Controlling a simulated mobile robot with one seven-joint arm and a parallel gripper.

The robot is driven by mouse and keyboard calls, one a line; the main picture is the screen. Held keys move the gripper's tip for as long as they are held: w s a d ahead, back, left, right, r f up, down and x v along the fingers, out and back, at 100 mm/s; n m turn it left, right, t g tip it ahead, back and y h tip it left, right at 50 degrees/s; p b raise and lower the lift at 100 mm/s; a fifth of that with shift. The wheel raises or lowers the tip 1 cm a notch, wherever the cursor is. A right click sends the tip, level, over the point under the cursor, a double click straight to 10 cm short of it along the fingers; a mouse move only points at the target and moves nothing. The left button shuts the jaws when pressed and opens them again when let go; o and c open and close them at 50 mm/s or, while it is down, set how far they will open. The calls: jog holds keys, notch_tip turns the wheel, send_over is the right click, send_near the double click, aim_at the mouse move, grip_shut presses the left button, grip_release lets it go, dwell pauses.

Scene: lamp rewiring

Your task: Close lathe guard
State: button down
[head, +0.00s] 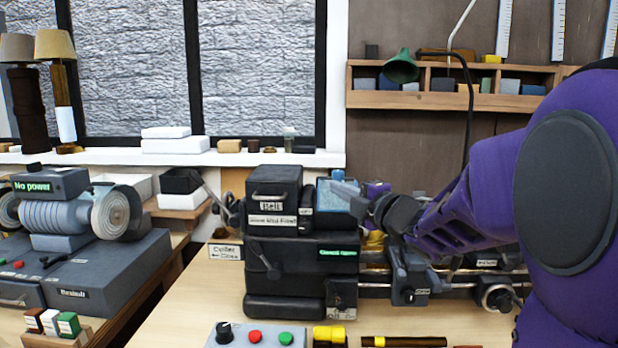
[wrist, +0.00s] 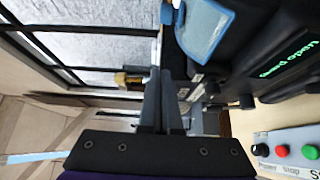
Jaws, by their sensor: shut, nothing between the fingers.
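The lathe (head: 290,250) stands on the bench, with a dark headstock and a green-lit display. In the wrist view the display (wrist: 288,58) reads "Guard open". The guard (head: 336,196) is a blue, see-through panel in a dark frame, standing raised at the right of the headstock top. It also shows at the top of the wrist view (wrist: 207,28). My gripper (head: 362,206) is shut and empty, at the guard's right edge. Its fingers (wrist: 164,78) point toward the guard side of the lathe. I cannot tell whether they touch the guard. My gripper and forearm hide part of the lathe behind them.
A control box (head: 255,334) with a black knob, red and green buttons lies in front of the lathe. A grey machine (head: 80,255) marked "No power" stands at left. A shelf (head: 450,100) with a green lamp is behind. Lathe rails run right beneath my arm.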

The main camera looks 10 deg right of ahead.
aim_at(332, 194)
jog(key=w, duration=0.3)
jog(key=w+p, duration=0.1)
jog(key=w, duration=0.2)
jog(key=w+p, duration=0.1)
jog(key=w, duration=0.2)
jog(key=shift+w+a+f, duration=0.1)
jog(key=shift+w+a, duration=0.05)
jog(key=shift+a, duration=0.15)
jog(key=shift+d+f, duration=0.1)
jog(key=shift+d, duration=0.35)
jog(key=s+d, duration=0.2)
jog(key=d, duration=0.9)
jog(key=shift+s+d, duration=0.15)
jog(key=shift+d, duration=0.25)
